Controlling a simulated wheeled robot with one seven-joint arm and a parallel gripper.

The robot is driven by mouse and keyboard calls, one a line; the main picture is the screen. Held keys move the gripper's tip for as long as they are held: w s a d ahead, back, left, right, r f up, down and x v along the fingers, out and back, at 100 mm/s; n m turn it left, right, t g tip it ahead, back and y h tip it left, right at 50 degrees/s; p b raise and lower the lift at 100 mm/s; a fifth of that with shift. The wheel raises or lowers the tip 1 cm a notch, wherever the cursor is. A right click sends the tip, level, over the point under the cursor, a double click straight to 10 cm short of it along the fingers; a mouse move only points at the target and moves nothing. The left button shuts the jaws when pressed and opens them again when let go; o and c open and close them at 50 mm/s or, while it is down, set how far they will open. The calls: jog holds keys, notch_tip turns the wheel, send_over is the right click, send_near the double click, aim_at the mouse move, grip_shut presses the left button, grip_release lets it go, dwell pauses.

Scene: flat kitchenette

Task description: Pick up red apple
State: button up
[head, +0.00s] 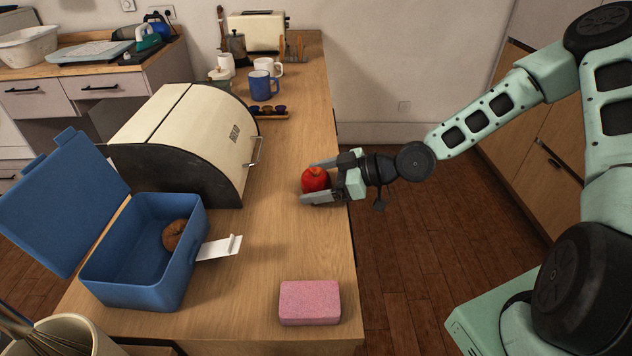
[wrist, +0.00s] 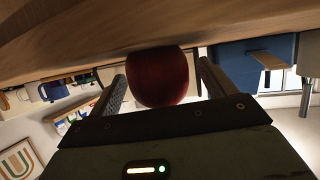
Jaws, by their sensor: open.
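A red apple (head: 315,179) rests on the wooden counter, close to its right edge. My gripper (head: 320,182) reaches in from the right, low over the counter, with its two fingers on either side of the apple. In the wrist view the apple (wrist: 158,78) sits between the two fingers of my gripper (wrist: 160,88). The fingers are open, and a gap shows beside the apple at the right finger. The far side of the apple is hidden in the wrist view.
A cream bread bin (head: 180,125) stands left of the apple. An open blue lunch box (head: 145,285) with a brown round item (head: 173,235) is at the front left. A pink sponge (head: 310,302) lies in front. A blue mug (head: 262,86) stands farther back. Counter around the apple is clear.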

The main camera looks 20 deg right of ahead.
jog(key=shift+x, duration=1)
jog(key=c, duration=1.1)
